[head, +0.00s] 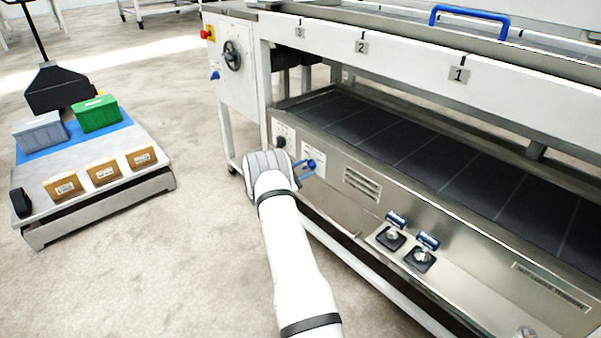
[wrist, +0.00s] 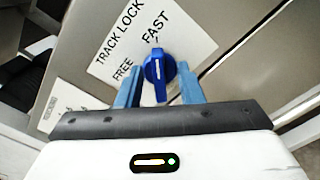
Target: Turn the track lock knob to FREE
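The track lock knob (wrist: 159,72) is blue with a white line and sits on a white label plate (wrist: 128,48) reading TRACK LOCK, FREE and FAST. In the wrist view its line runs nearly upright, with its upper end toward FAST; FREE is to its left. My gripper (wrist: 158,72) is open, its two blue-grey fingers on either side of the knob with a visible gap on each side. Whether the fingertips reach fully around its depth is hard to tell. In the head view the knob (head: 311,164) shows small beside my gripper (head: 304,170) on the steel front panel.
A black dial (head: 281,141) is on the panel left of the gripper. A low cart (head: 100,193) with boxes stands at the left, with clear floor between.

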